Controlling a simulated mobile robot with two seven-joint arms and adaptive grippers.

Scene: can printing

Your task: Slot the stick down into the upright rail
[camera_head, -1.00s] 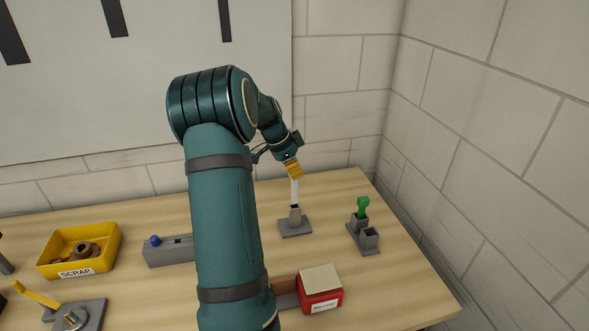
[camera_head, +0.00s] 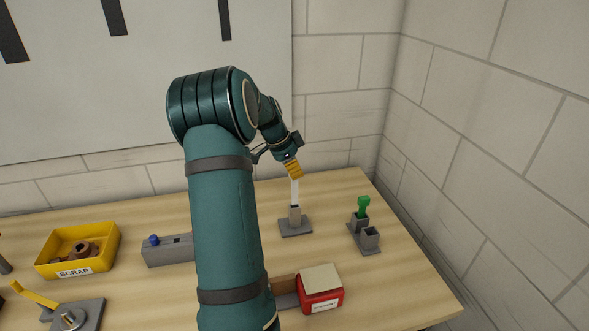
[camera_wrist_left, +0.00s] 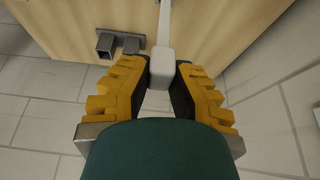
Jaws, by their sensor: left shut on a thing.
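My left gripper (camera_head: 294,171) has yellow fingers and is shut on the white stick (camera_head: 295,192), which points down from it, nearly upright. Below it stands the grey upright rail (camera_head: 295,217) on a flat grey base plate (camera_head: 305,231). In the head view the stick's lower end meets the rail's top; I cannot tell how deep it sits inside. In the left wrist view the stick's pale thick end (camera_wrist_left: 163,66) is between the two fingers (camera_wrist_left: 164,85), and its thin part runs away from me. My right gripper is not in view.
A grey holder (camera_head: 370,238) with a green-topped piece (camera_head: 362,205) stands right of the rail. A red box (camera_head: 321,291) is nearer the front. At left are a yellow scrap bin (camera_head: 105,250) and a grey block with a blue knob (camera_head: 154,240). Walls close the back and right.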

